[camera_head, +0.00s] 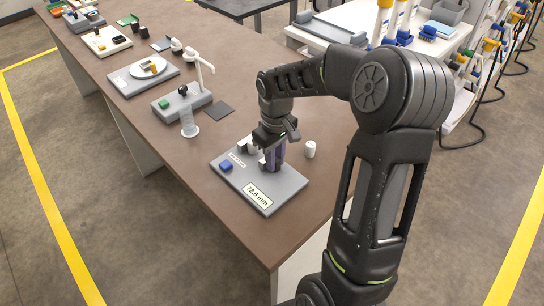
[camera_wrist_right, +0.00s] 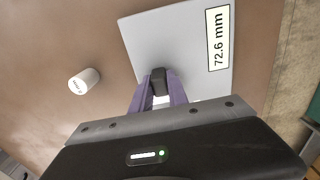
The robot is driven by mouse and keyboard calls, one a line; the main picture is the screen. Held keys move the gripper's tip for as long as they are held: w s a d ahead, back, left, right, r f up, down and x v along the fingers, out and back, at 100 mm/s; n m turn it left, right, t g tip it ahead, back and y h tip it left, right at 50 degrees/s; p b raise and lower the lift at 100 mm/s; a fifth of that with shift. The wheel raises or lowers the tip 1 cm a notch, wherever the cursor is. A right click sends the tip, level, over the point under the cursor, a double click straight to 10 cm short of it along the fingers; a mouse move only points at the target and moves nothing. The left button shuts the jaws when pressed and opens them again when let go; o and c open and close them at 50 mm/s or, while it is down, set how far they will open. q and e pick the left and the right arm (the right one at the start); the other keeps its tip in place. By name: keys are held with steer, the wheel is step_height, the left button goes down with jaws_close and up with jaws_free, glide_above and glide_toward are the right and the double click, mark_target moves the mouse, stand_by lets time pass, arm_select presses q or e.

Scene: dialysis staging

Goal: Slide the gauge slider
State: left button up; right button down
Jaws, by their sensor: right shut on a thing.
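The gauge is a flat grey plate (camera_head: 228,182) near the front end of the brown table, and it also shows in the wrist view (camera_wrist_right: 170,35). Its label (camera_head: 257,195) reads 72.6 mm, and the label is plain in the wrist view (camera_wrist_right: 218,40). My right gripper (camera_head: 273,162) reaches down over the plate. In the wrist view its purple fingers (camera_wrist_right: 158,92) are shut on a dark block, the gauge slider (camera_wrist_right: 158,80). In the head view the gripper hides the slider. My left gripper is not in view.
A small white cylinder (camera_head: 310,149) stands right of the plate. A blue block (camera_head: 226,165) sits on the plate's left part. A grey stand with a clear cylinder (camera_head: 187,122) and a dark square pad (camera_head: 219,108) are farther back. The table front is bare.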

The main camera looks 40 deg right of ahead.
steer(key=shift+w, duration=0.25)
steer(key=c, duration=1.3)
jaws_free()
step_height(320, 180, up, 8)
steer(key=shift+f, duration=0.1)
